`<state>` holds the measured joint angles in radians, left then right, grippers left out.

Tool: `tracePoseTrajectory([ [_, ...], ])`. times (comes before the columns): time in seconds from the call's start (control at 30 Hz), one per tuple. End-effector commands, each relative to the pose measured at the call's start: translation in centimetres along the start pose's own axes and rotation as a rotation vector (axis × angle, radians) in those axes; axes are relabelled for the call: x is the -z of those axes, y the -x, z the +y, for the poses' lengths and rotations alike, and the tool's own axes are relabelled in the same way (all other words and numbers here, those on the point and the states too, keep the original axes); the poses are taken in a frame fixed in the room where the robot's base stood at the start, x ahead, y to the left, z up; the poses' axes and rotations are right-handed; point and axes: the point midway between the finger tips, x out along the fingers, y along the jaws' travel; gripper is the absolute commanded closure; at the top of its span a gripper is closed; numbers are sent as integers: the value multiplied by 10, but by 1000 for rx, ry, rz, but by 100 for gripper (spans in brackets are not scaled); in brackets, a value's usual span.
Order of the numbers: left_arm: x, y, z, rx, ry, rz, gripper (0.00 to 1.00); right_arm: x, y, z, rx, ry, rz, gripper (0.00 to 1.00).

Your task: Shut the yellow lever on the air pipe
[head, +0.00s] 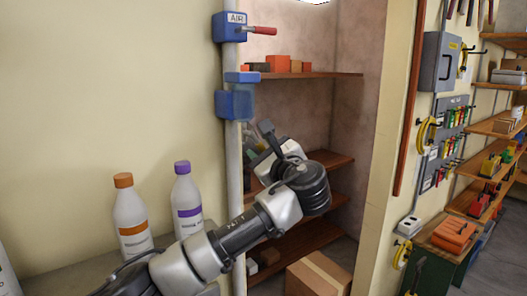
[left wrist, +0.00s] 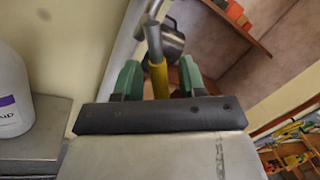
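The yellow lever (left wrist: 158,80) shows in the left wrist view, with a grey metal shank beyond its yellow sleeve. My left gripper (left wrist: 161,74) is open, its two green fingers on either side of the lever, with a gap on both sides. In the head view my left gripper (head: 258,137) is beside the pale vertical air pipe (head: 234,180), below the blue boxes. I cannot make out the yellow lever there; my gripper and arm cover that area. A grey metal cylinder (left wrist: 172,42) is behind the lever. My right gripper is not in view.
A blue AIR box (head: 229,27) with a red handle (head: 262,30) is higher on the pipe. Two white bottles, one orange-capped (head: 130,215) and one purple-capped (head: 187,200), stand left of my arm. Shelves (head: 312,75) and a cardboard box (head: 318,277) are behind and right.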

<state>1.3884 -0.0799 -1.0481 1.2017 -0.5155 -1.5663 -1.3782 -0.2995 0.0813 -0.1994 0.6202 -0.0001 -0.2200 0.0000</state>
Motion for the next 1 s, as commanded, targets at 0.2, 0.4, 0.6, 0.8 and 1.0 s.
tracePoseTrajectory([
  [0.2,0,1,0,0,0,0,59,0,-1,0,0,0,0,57],
  [0.4,4,23,2,4,3,1,59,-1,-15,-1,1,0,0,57],
  [0.6,4,64,2,5,3,2,59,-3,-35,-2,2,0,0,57],
  [0.8,3,96,1,2,1,1,59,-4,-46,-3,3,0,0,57],
  [1.0,1,108,0,0,0,0,59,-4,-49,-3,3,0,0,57],
])
